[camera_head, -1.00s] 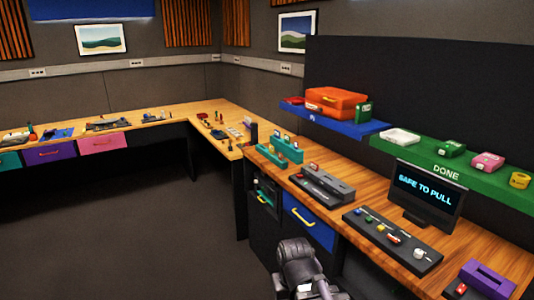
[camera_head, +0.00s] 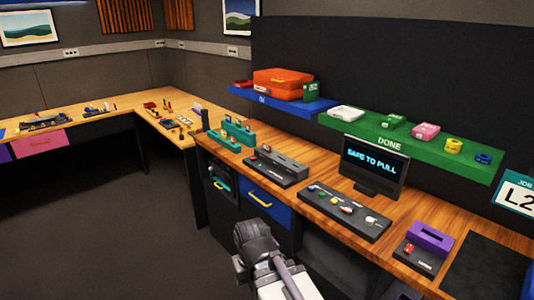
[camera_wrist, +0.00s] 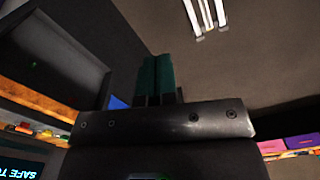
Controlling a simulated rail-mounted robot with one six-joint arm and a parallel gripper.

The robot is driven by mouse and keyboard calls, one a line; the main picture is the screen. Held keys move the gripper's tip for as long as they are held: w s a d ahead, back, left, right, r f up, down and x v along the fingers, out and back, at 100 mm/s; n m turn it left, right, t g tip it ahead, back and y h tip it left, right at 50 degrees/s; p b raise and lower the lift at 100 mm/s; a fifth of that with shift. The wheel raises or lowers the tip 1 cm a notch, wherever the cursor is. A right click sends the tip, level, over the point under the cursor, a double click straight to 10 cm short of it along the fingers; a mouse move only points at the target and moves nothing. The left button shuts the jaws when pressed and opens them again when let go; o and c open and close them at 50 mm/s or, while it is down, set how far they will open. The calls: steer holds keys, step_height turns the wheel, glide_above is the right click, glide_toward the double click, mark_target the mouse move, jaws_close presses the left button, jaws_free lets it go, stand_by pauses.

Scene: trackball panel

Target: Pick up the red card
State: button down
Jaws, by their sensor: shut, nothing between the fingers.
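My gripper (camera_wrist: 156,62) shows in the wrist view with its two dark green fingers pressed together, pointing up in the picture, with nothing between them. In the head view my arm is at the bottom middle, in front of the bench, and its fingertips cannot be made out. I cannot tell for sure which thing is the red card. A small red piece (camera_head: 408,249) sits on a dark base beside a purple block (camera_head: 430,236) at the right of the bench. Another small red thing (camera_head: 266,148) is on a grey device farther back. My gripper is apart from both.
Above are a blue shelf (camera_head: 275,104) with an orange case and a green shelf (camera_head: 415,147) marked "DONE". Open floor lies at left.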

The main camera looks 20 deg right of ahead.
steer(key=c, duration=1.8)
jaws_free()
steer(key=o, duration=1.7)
steer(key=shift+r, duration=0.1)
